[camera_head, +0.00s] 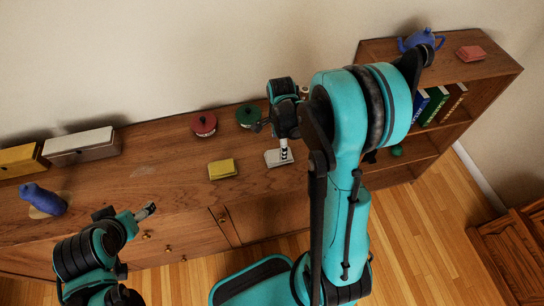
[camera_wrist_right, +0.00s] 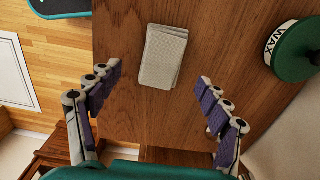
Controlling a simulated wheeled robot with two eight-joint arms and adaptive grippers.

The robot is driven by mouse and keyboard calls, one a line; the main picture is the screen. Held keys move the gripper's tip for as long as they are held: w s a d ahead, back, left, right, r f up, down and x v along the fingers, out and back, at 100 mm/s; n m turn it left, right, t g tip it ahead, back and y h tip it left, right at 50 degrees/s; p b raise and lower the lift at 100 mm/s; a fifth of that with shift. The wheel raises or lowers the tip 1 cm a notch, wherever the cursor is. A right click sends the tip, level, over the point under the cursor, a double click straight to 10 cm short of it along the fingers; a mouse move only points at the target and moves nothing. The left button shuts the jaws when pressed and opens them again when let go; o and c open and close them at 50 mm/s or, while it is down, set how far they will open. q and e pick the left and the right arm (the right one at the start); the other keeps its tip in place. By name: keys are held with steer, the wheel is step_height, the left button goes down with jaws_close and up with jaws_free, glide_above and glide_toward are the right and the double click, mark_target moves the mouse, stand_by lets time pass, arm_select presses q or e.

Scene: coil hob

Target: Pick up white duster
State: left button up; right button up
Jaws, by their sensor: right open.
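The white duster (camera_head: 274,160) is a pale folded cloth lying flat on the wooden cabinet top, partly covered by my right gripper (camera_head: 285,152) in the head view. In the right wrist view the duster (camera_wrist_right: 160,57) lies beyond and between the spread fingers of my right gripper (camera_wrist_right: 159,78), with nothing held. The fingers look apart from the cloth; the exact height above it is hard to judge. My left gripper (camera_head: 146,211) is over the cabinet's front edge at the left, away from the duster; its finger opening is unclear.
A yellow duster (camera_head: 222,169) lies left of the white one. A green wax tin (camera_head: 248,115) and a red tin (camera_head: 204,123) stand behind. A white box (camera_head: 82,147) and a blue object (camera_head: 42,198) are at the left. A shelf with books (camera_head: 436,101) stands right.

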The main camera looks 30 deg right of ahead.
steer(key=f+b, duration=0.1)
steer(key=f, duration=0.2)
steer(key=f+b, duration=0.1)
steer(key=f, duration=0.2)
steer(key=shift+w+d+f, duration=0.15)
steer(key=shift+w, duration=0.05)
steer(key=c, duration=1.3)
steer(key=shift+r, duration=0.7)
step_height(320, 180, up, 3)
steer(key=shift+r+p, duration=0.1)
steer(key=shift+p, duration=0.75)
steer(key=s+d+r+p, duration=0.1)
steer(key=s+r, duration=0.1)
steer(key=s, duration=0.1)
steer(key=s+d+r+p, duration=0.1)
steer(key=s+d+r, duration=0.1)
steer(key=s, duration=0.2)
steer(key=s+d+r+p, duration=0.1)
steer(key=s+r, duration=0.1)
steer(key=s, duration=0.1)
steer(key=shift+s+d+r, duration=0.25)
steer(key=shift+s+r, duration=0.05)
steer(key=shift+s, duration=0.1)
